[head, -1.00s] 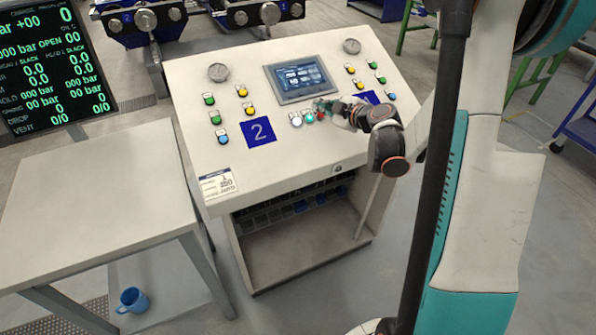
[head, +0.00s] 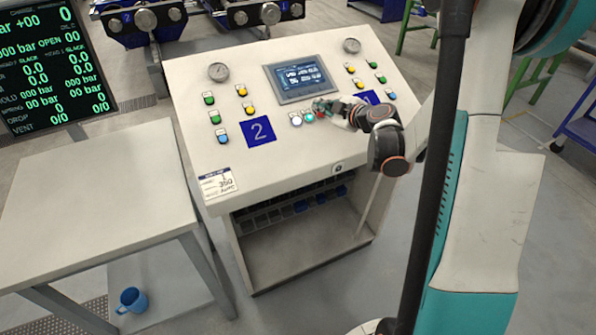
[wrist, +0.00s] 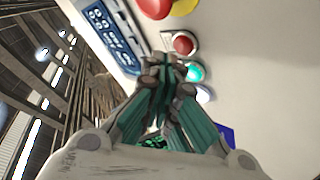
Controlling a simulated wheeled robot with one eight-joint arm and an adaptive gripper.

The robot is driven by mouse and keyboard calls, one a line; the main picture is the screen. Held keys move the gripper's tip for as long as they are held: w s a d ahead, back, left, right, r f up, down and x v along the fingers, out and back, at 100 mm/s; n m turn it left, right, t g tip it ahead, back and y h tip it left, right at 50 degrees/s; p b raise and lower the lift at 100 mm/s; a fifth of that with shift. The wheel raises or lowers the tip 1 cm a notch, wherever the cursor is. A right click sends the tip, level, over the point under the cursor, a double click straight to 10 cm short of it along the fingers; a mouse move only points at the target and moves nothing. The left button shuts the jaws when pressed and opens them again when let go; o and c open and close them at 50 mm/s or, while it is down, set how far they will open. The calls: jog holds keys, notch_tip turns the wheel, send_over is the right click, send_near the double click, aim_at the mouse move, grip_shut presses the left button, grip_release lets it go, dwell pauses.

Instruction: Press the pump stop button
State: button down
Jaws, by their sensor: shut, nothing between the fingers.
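A row of small buttons sits below the screen on the sloped console (head: 290,165). In the wrist view they are a red button (wrist: 184,43), a green button (wrist: 195,70) and a whitish button (wrist: 203,92). The red button (head: 320,115) and the green button (head: 309,117) also show in the head view. No label for the pump stop can be read. My gripper (head: 318,104) is shut and empty, with its tips just beside the red and green buttons. Contact cannot be told. A larger red button on yellow (wrist: 155,8) is at the wrist view's top edge.
The screen (head: 298,78) lies just behind the tips. More green, yellow and blue buttons and two gauges (head: 218,72) are on the panel. A bare grey table (head: 95,200) stands left, with a blue mug (head: 131,299) below it.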

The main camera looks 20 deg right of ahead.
jog(key=shift+w+f, duration=0.15)
jog(key=shift+f, duration=0.15)
jog(key=shift+w+f+b, duration=0.2)
jog(key=shift+f+b, duration=0.25)
jog(key=shift+b, duration=0.15)
dwell(0.5)
jog(key=shift+r, duration=0.15)
jog(key=shift+s+r+p, duration=0.4)
jog(key=shift+r+p, duration=0.1)
jog(key=shift+r, duration=0.25)
jog(key=shift+s+r+p, duration=0.4)
jog(key=shift+r+p, duration=0.2)
jog(key=shift+r, duration=0.3)
jog(key=shift+s+r+p, duration=0.45)
jog(key=shift+r+p, duration=0.2)
jog(key=shift+r, duration=0.25)
jog(key=shift+s+r+p, duration=0.4)
jog(key=shift+r+p, duration=0.2)
jog(key=shift+r, duration=0.3)
